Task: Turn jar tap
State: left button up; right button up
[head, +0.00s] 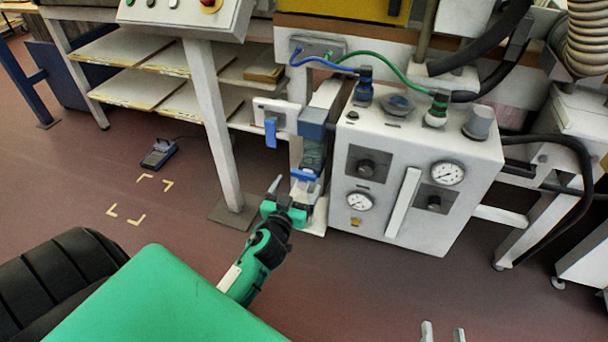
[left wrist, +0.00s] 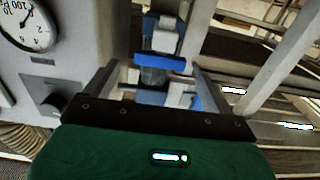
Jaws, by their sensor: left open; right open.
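A dark, see-through jar (head: 313,154) hangs under a blue head at the left side of the white gauge box in the head view. Blue fittings (head: 303,174), seemingly the tap, sit at its bottom. My left gripper (head: 292,190) is open just below and around this low end; contact cannot be told. In the left wrist view, the jar (left wrist: 154,77) and blue and grey parts (left wrist: 151,97) show between the spread fingers. The gripper body hides what lies lower. My right gripper (head: 443,333) is open and empty at the bottom edge of the head view.
The white box (head: 385,218) with gauges and knobs stands close right of my left gripper. A white post (head: 212,125) and shelves (head: 125,85) stand left. A blue lever (head: 270,132) hangs from a white block. A handheld device (head: 158,154) lies on open floor.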

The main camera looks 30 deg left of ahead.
aim_at(302, 177)
pick_arm(q)
jog(key=x, duration=0.5)
jog(key=shift+w, duration=0.35)
jog(key=c, duration=1)
